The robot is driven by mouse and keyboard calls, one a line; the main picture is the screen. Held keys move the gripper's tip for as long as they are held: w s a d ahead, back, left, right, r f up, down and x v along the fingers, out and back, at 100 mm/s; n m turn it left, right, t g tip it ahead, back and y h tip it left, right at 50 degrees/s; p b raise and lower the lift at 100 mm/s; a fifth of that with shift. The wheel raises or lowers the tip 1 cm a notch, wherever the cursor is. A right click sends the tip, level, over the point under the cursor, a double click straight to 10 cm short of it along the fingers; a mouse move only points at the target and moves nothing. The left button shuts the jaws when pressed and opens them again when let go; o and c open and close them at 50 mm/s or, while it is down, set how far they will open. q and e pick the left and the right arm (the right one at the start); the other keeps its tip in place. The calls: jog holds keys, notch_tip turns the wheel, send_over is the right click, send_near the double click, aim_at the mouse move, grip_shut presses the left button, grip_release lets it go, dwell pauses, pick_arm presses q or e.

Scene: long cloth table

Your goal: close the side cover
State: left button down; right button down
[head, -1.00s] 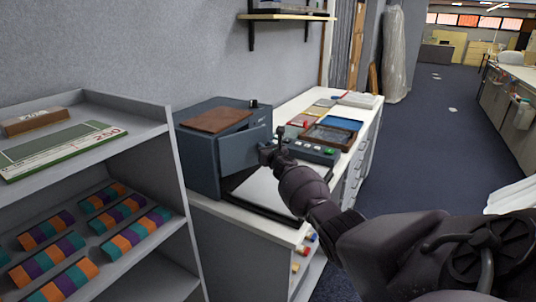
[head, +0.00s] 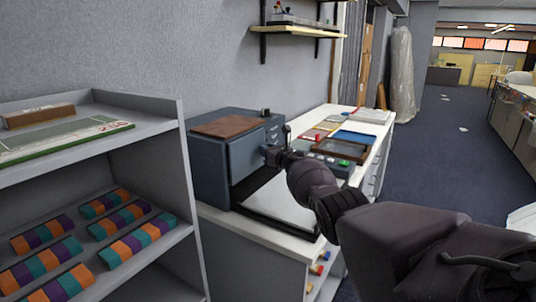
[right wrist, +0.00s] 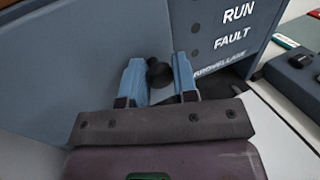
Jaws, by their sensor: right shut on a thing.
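The blue-grey machine box (head: 212,168) stands on the white counter against the wall. Its side cover (head: 247,152) is the flat panel facing the tray side; it also fills the left of the right wrist view (right wrist: 75,75). My right gripper (head: 270,156) is at the cover's right edge. In the right wrist view its two blue fingers (right wrist: 160,78) are shut on a black knob (right wrist: 158,70) on the cover. The cover stands close to the box face marked RUN and FAULT (right wrist: 228,38); I cannot tell whether a narrow gap remains. My left gripper is out of view.
A brown pad (head: 225,126) lies on the box. A flat white-topped tray (head: 282,205) lies before the cover. A control panel with buttons (head: 338,165) and a dark frame (head: 340,150) are to the right. A grey shelf (head: 185,200) with striped blocks stands at left.

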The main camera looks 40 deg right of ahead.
jog(key=shift+d+r, duration=0.3)
jog(key=shift+r, duration=0.2)
jog(key=c, duration=1.1)
grip_release()
jog(key=shift+c, duration=0.2)
jog(key=shift+o, duration=1.1)
jog(key=shift+w+d+f, duration=0.1)
jog(key=shift+d+f, duration=0.05)
jog(key=shift+a, duration=0.2)
jog(key=s+p, duration=0.8)
jog(key=s, duration=0.3)
jog(key=shift+a+f, duration=0.15)
jog(key=shift+f, duration=0.2)
